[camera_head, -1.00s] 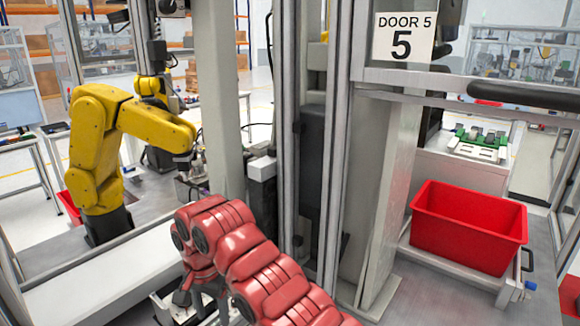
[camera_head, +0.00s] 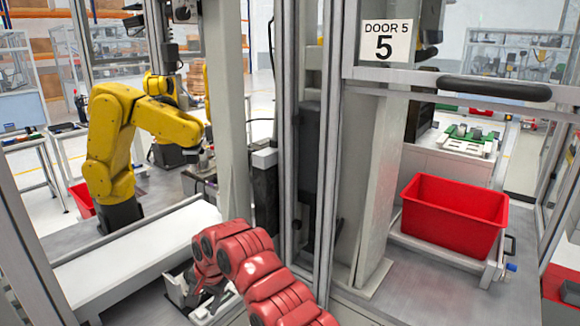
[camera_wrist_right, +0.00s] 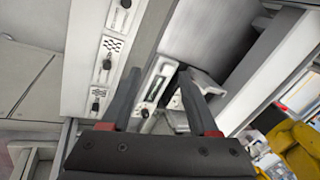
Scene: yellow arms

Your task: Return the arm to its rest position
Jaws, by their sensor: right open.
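My right arm, red and jointed, rises from the bottom edge in the head view and bends over at the wrist. My right gripper (camera_head: 207,296) hangs below the wrist, partly hidden by it, above or within a small pale tray-like holder (camera_head: 177,288); I cannot tell whether they touch. In the right wrist view the right gripper (camera_wrist_right: 158,85) has its two dark fingers spread apart, with nothing between them. Beyond the fingers is a pale panel (camera_wrist_right: 92,62) with several small switches or knobs. My left gripper is out of view.
A grey post and door frame (camera_head: 312,160) stand close to the right of my arm. A white conveyor-like surface (camera_head: 140,247) lies left. A yellow industrial arm (camera_head: 110,140) stands behind it. A red bin (camera_head: 455,222) sits on a shelf at right, below the "DOOR 5" sign (camera_head: 386,40).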

